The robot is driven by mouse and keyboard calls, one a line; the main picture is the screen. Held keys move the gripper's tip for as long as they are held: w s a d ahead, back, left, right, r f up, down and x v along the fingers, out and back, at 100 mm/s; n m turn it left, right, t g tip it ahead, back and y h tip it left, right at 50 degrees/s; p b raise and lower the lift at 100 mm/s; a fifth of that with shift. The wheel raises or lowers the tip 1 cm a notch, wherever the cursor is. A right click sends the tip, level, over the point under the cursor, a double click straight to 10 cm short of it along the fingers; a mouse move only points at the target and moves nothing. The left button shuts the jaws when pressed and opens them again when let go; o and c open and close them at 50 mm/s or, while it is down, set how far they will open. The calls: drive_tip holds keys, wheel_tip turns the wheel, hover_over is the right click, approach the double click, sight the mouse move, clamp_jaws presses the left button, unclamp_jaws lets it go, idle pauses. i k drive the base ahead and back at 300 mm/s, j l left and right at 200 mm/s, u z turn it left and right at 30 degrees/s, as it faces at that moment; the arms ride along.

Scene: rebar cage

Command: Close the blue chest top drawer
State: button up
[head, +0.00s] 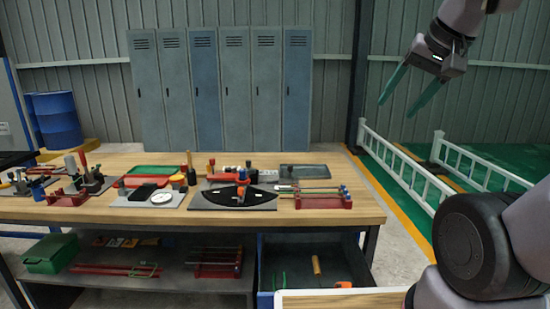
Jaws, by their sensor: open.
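The blue chest (260,262) stands under the right end of the workbench. Its top drawer (266,299) is pulled out toward me. Inside the drawer lie a tan cylinder (317,265), a green item and an orange item. The drawer's front is partly hidden at the bottom of the picture by a white-edged wooden surface. My gripper (399,102) is open and empty, its two green fingers apart and pointing down. It is high at the upper right, well above the bench and far from the drawer.
The wooden workbench (340,212) holds several tools and fixtures. A lower shelf (130,284) holds a green box (50,255) and red tools. A light wooden surface (345,300) with a white edge sits at the bottom. White railings (400,170) stand right; lockers (222,90) stand behind.

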sight(341, 259)
drive_tip(key=l, duration=0.4)
drive_tip(key=i+l, duration=0.1)
drive_tip(key=l, duration=0.3)
drive_tip(key=l+u, duration=0.5)
drive_tip(key=k+l+u, duration=0.1)
drive_tip(key=l+u, duration=0.35)
drive_tip(key=l, duration=0.3)
drive_tip(key=u, duration=0.55)
